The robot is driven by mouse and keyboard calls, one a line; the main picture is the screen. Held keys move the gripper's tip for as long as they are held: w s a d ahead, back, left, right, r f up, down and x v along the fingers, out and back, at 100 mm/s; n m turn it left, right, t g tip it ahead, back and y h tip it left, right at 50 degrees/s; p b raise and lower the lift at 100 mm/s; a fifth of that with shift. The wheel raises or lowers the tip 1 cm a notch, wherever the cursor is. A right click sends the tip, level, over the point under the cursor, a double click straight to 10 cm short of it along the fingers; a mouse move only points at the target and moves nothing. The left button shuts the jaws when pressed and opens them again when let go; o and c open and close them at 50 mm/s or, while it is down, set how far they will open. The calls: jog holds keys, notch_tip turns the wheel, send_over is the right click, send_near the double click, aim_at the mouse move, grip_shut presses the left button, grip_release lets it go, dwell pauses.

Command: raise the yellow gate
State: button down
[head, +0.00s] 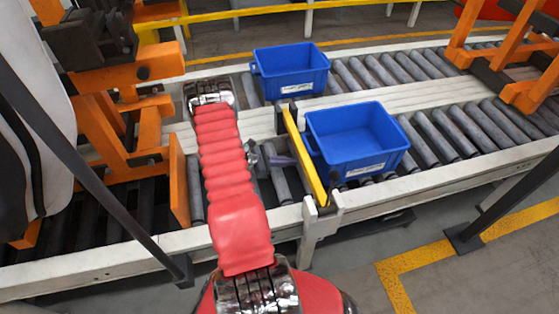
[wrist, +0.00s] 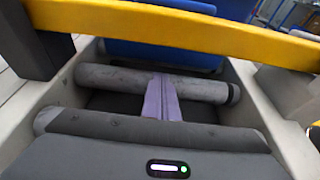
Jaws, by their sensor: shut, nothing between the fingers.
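The yellow gate (head: 303,157) is a flat bar lying across the near roller conveyor, with its near end at a pale post on the front rail. In the wrist view the gate (wrist: 190,25) spans the top of the picture, beyond my fingertips. My gripper (head: 284,161) is just left of the gate's middle, low over the rollers. Its purple fingers (wrist: 163,92) are shut with nothing between them and point toward the gate. A small gap seems to lie between fingertips and bar; contact is hard to tell.
A blue bin (head: 357,138) stands on the rollers right behind the gate; another blue bin (head: 290,71) is on the far conveyor. An orange frame (head: 145,125) stands left of my arm, another orange frame (head: 515,55) at upper right. Rollers right of the near bin are clear.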

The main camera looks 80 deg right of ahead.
jog(key=shift+w+r, duration=0.1)
jog(key=shift+r, duration=1.9)
jog(key=shift+r, duration=0.15)
